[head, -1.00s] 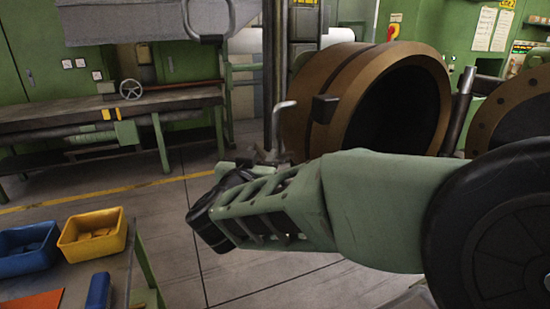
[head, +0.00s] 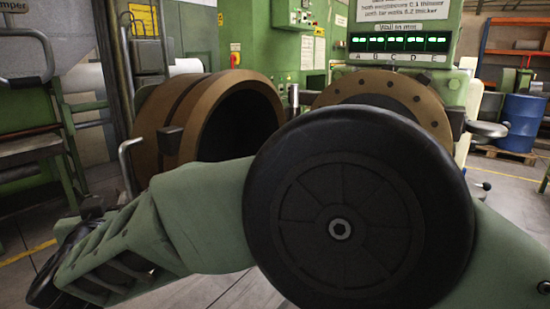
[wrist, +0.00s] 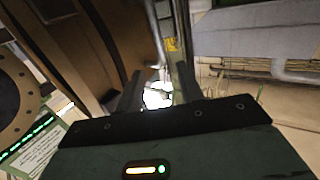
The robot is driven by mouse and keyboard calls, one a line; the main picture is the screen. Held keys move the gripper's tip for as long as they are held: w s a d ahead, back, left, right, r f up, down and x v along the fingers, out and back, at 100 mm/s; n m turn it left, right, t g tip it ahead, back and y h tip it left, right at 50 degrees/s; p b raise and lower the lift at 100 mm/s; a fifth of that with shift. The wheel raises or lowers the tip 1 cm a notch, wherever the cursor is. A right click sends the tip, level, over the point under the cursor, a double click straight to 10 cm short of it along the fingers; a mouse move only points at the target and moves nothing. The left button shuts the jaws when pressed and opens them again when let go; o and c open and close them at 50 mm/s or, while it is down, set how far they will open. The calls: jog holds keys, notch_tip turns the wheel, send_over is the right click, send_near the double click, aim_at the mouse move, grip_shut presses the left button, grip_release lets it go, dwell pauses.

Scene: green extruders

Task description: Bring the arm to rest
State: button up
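My arm is green with a large black round joint cover, and it stretches across the lower part of the head view. Its slotted forearm reaches down to the lower left. My gripper (wrist: 160,84) shows in the wrist view with its two dark fingers apart and a bright gap between them. I see nothing held between the fingers. The fingertips are not clear in the head view.
A large brown ring-shaped machine part (head: 238,118) stands behind my arm. A brown bolted flange (head: 385,90) is partly hidden by my joint cover. A blue barrel (head: 521,122) stands on a pallet at the right. Some floor (head: 505,180) is open there.

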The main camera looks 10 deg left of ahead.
jog(key=s+d+r+n+g+y, duration=0.1)
jog(key=d+r+n+g+y, duration=0.25)
jog(key=d+g, duration=0.5)
jog(key=s+d+f+g+h, duration=0.2)
jog(key=s+d, duration=0.4)
jog(key=d, duration=0.8)
jog(key=s+d+f+g+h, duration=0.2)
jog(key=s+d+f+h, duration=0.3)
jog(key=d, duration=0.9)
jog(key=s+d+f+m+g+h, duration=0.1)
jog(key=s+d+f+g+h, duration=0.2)
jog(key=s+d, duration=0.5)
jog(key=d+h, duration=0.1)
jog(key=d, duration=0.5)
jog(key=shift+s+d+f, duration=0.15)
jog(key=shift+d+f, duration=0.05)
jog(key=shift+d, duration=0.05)
